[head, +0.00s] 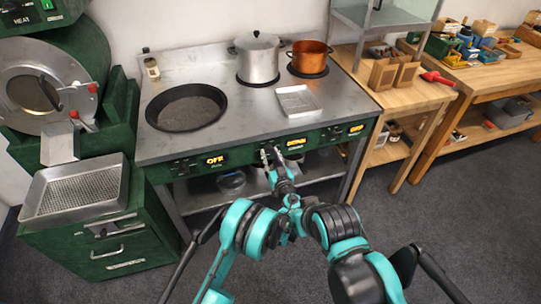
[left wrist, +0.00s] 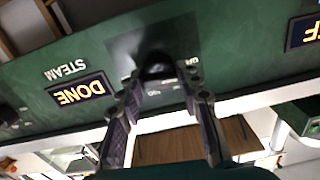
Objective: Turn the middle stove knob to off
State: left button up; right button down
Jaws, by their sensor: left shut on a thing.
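The middle stove knob (left wrist: 158,64) is a dark round knob on the green front panel, seen upside down in the left wrist view. My left gripper (left wrist: 160,82) is shut on it, with one finger at each side. In the head view my left gripper (head: 270,154) is at the panel and mostly hides the knob. My right gripper is not in view.
The left display (head: 214,160) reads OFF; a right display (head: 356,129) glows at the other end. On the stove are a wide black pan (head: 186,106), a steel pot (head: 257,58), a copper pot (head: 308,57) and a metal tray (head: 298,101). The floor in front is clear.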

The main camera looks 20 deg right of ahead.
pick_arm(q)
jog(key=shift+n, duration=0.5)
jog(key=o, duration=1.2)
jog(key=s, duration=0.7)
jog(key=shift+s+d, duration=0.1)
jog(key=shift+s, duration=0.1)
